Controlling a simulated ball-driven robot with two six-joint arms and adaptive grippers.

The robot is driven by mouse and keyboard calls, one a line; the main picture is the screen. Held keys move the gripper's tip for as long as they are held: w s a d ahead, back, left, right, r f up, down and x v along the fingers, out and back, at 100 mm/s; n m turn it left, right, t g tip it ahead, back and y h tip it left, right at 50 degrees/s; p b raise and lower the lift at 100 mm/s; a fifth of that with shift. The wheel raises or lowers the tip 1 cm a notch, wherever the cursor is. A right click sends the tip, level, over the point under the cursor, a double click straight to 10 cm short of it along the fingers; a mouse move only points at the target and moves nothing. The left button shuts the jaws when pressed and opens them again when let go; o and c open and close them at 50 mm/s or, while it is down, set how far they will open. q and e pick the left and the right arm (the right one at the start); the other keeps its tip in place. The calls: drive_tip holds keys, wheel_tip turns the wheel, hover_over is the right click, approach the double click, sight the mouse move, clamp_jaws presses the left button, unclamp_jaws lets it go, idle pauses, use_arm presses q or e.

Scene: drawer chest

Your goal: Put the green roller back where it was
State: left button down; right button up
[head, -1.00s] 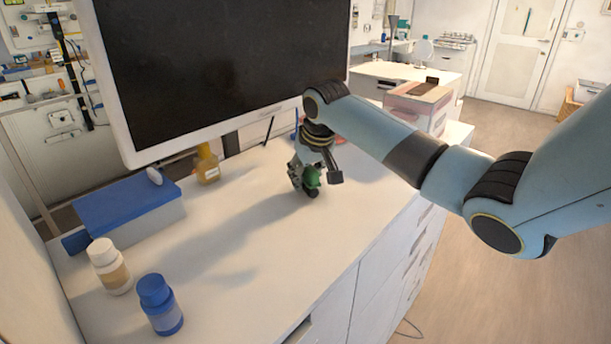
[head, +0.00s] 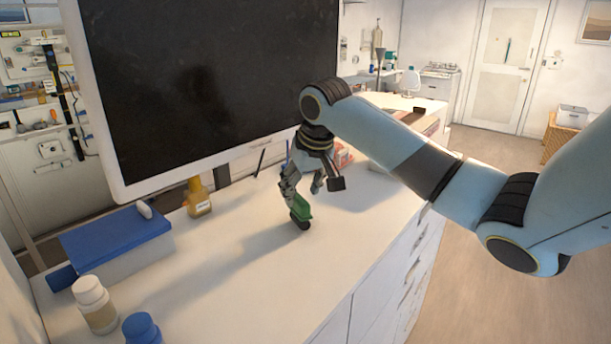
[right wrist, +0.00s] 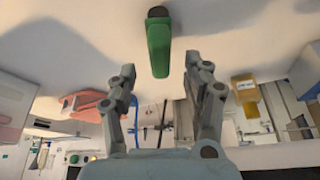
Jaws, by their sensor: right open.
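The green roller (head: 302,211), with a dark end, is at the white chest top (head: 240,265), below the monitor's right part. My right gripper (head: 304,188) is just above it, pointing down with its fingers spread. In the right wrist view the roller (right wrist: 158,48) lies in line with the gap between the open fingers (right wrist: 161,68), with clear space on both sides. The fingers do not appear to touch it. I cannot tell whether it stands or lies. My left gripper is not in view.
A large black monitor (head: 205,80) stands behind. A yellow bottle (head: 197,198), a blue-lidded box (head: 115,242), a white bottle (head: 94,303) and a blue-capped bottle (head: 142,328) are to the left. The chest top in front of the roller is clear. Drawer fronts (head: 400,290) face right.

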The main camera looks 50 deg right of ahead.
drive_tip(key=v, duration=0.5)
idle(0.4)
